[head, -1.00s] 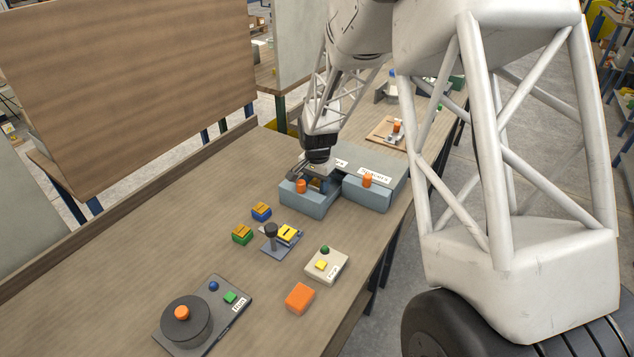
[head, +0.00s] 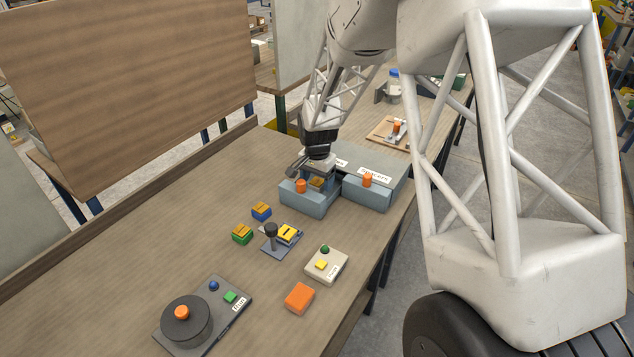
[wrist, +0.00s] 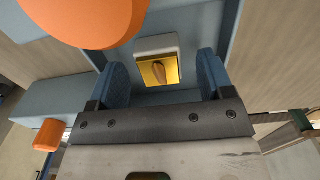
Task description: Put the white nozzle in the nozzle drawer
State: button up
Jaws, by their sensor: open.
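The white nozzle, a pale square piece with a yellow face and a brown slot (wrist: 157,72), lies inside the open left drawer (head: 304,204). In the head view only its yellowish top (head: 317,183) shows under my gripper. The drawer has an orange knob (head: 300,186), which looms large in the wrist view (wrist: 90,15). My gripper (wrist: 160,78) is open just above the drawer, its two blue fingers on either side of the nozzle and apart from it. In the head view my gripper (head: 316,178) partly covers the drawer and its label.
The right drawer (head: 365,195), with an orange knob and a label reading SPACERS, stands beside it. The table's left is clear.

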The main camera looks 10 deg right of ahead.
jog(key=shift+r, duration=3.35)
jog(key=shift+s+r, duration=0.35)
jog(key=shift+r, duration=0.1)
jog(key=s+r+n+t, duration=0.1)
jog(key=s+r+n, duration=0.1)
jog(key=s+r, duration=0.65)
jog(key=s+r+n, duration=0.3)
jog(key=s+r, duration=0.2)
jog(key=s, duration=0.7)
jog(key=s+r+n+t, duration=0.1)
jog(key=s+r+n, duration=0.1)
jog(key=s, duration=1.7)
jog(key=shift+s+d+r+n+t, duration=0.15)
jog(key=shift+d+n+t, duration=0.2)
jog(key=shift+n, duration=0.55)
jog(key=shift+c, duration=0.4)
